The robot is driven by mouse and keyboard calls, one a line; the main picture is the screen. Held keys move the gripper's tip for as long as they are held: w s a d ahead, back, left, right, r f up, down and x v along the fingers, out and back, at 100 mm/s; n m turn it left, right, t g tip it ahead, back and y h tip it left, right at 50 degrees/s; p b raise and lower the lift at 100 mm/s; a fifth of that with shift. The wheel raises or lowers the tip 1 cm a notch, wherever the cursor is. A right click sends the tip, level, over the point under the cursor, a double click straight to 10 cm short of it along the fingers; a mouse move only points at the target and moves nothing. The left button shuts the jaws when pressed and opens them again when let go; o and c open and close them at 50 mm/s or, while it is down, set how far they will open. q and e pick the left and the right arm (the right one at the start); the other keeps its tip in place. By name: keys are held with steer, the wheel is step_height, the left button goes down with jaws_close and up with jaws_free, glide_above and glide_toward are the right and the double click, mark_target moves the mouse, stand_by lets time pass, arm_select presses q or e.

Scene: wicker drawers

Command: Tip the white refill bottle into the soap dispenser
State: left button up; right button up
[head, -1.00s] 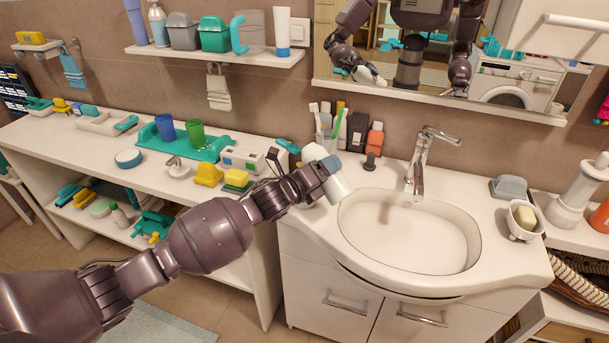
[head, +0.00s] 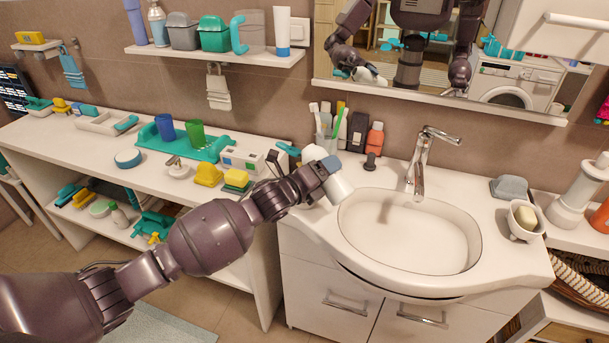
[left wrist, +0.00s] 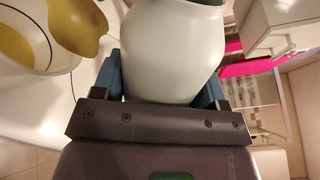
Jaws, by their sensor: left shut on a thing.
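My left gripper (head: 331,165) is shut on the white bottle (head: 339,189) at the left rim of the sink. The bottle looks tilted in the head view, and the gripper hides part of it. In the left wrist view the white bottle (left wrist: 172,50) sits between the blue finger pads. My right gripper shows only as a small reflection in the mirror.
The sink basin (head: 410,232) is empty, with a chrome tap (head: 418,165) behind it. A toothbrush cup (head: 325,125) and an orange bottle (head: 375,139) stand at the back. A soap dish (head: 524,224) is on the right. Yellow sponges (head: 208,175) lie left of my wrist.

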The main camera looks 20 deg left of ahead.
steer(key=shift+w+r, duration=0.1)
stand_by(0.3)
steer(key=shift+s+d+f, duration=0.1)
steer(key=shift+s+f, duration=0.3)
steer(key=shift+s, duration=0.15)
arm_select(q)
steer(key=shift+n, duration=0.3)
arm_select(e)
steer(key=shift+w, duration=0.25)
arm_select(q)
steer(key=shift+f, duration=0.1)
arm_select(e)
steer(key=shift+w+r, duration=0.2)
steer(key=shift+w, duration=0.05)
steer(key=shift+s+f, duration=0.1)
steer(key=shift+s, duration=0.05)
arm_select(q)
steer(key=shift+n, duration=0.4)
arm_select(e)
steer(key=shift+s+f, duration=0.2)
steer(key=shift+s, duration=0.15)
arm_select(q)
steer(key=shift+s+f+b, duration=0.1)
steer(key=shift+b, duration=0.2)
arm_select(e)
steer(key=shift+w+r, duration=0.1)
steer(key=shift+w, duration=0.35)
